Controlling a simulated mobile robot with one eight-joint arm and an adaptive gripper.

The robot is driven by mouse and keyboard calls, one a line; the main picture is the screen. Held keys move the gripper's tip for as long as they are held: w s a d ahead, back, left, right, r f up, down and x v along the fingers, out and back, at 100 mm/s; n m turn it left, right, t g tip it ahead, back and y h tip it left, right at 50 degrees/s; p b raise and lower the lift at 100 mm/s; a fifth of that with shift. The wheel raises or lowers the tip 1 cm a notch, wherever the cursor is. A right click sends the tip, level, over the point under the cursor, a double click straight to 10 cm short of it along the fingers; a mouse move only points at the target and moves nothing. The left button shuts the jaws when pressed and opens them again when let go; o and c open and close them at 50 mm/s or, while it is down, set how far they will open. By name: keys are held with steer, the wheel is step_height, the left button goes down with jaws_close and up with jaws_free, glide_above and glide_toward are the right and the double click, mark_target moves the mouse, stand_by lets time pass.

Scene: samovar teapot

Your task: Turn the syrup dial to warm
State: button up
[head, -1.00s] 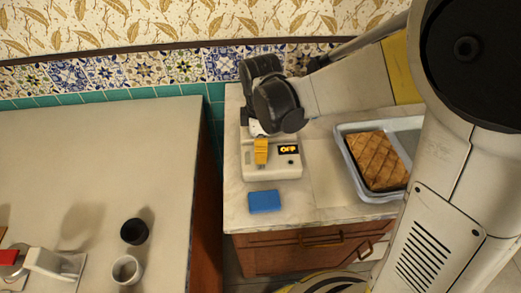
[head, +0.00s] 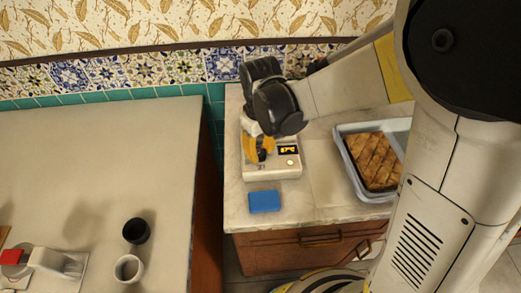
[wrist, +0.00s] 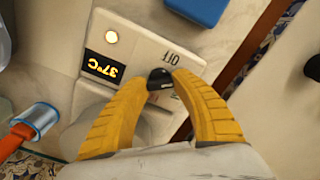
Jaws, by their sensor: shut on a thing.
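The syrup warmer (head: 272,167) is a white box on the marble counter, with a small display (head: 287,150). In the wrist view the display (wrist: 103,67) reads 37°C, upside down, and a round lamp (wrist: 111,37) beside it glows pale yellow. The black dial (wrist: 160,80) sits near the "OFF" mark on the white panel. My gripper (wrist: 161,84) has its yellow fingers closed on the dial from both sides. In the head view my gripper (head: 259,155) is over the front of the warmer. The dial's pointer is mostly hidden between the fingertips.
A blue block (head: 265,201) lies just in front of the warmer. A tray of pastry (head: 374,162) stands to the right. A black cup (head: 136,231) and a white cup (head: 128,268) stand on the left counter.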

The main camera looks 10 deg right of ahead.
mark_target(261, 152)
steer(key=m, duration=0.7)
stand_by(0.6)
steer(key=o, duration=1.2)
step_height(261, 152, up, 12)
